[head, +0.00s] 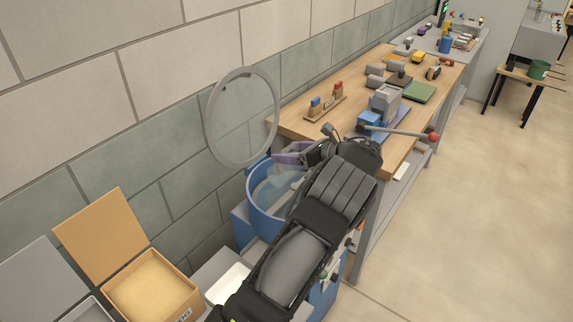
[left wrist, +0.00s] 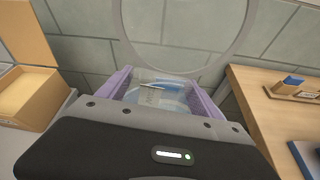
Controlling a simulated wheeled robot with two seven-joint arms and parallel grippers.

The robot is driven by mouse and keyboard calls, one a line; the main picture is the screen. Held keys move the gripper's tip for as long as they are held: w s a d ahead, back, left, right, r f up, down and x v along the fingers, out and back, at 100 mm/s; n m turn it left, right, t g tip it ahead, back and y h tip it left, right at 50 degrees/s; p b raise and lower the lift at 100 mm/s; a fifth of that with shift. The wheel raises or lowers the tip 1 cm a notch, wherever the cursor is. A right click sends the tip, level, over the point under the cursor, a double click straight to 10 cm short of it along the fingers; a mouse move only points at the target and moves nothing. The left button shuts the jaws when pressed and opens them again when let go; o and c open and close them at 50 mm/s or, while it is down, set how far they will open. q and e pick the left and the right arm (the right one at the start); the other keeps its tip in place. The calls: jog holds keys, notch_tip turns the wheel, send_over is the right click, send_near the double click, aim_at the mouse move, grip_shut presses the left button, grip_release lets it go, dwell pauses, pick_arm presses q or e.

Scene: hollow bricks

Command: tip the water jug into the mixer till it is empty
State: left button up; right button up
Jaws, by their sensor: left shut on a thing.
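The mixer is a blue drum (head: 254,207) beside the wall. Its round clear lid (head: 242,115) stands raised behind it, and the ring also shows in the left wrist view (left wrist: 185,72). My left gripper (head: 290,155), with purple fingers, is over the drum's mouth. It is shut on the clear water jug (left wrist: 155,95), which shows between the fingers in the left wrist view. In the head view the jug is see-through and partly hidden by my arm, so its tilt and water level are hard to tell. Something pale and bluish shows inside the drum. My right gripper is not in view.
A wooden workbench (head: 290,125) stands to the right, with a lever press (head: 387,103), a small rack (head: 325,105) and several grey blocks. An open box of sand-coloured material (head: 150,285) and a white tray (head: 229,284) are at lower left. The floor at right is clear.

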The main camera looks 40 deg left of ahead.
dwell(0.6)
pick_arm(q)
jog(key=s+n+t+b, duration=0.1)
jog(key=b, duration=0.1)
jog(key=s+n+b, duration=0.1)
jog(key=s+b, duration=0.1)
jog(key=shift+s+d+r+n+t, duration=0.1)
jog(key=shift+r+n+t, duration=0.1)
jog(key=shift+n+t, duration=0.15)
jog(key=shift+s+r+n+t+b, duration=0.25)
jog(key=shift+s+b, duration=0.1)
jog(key=shift+b, duration=0.2)
jog(key=shift+s+r, duration=0.1)
jog(key=shift+r, duration=0.05)
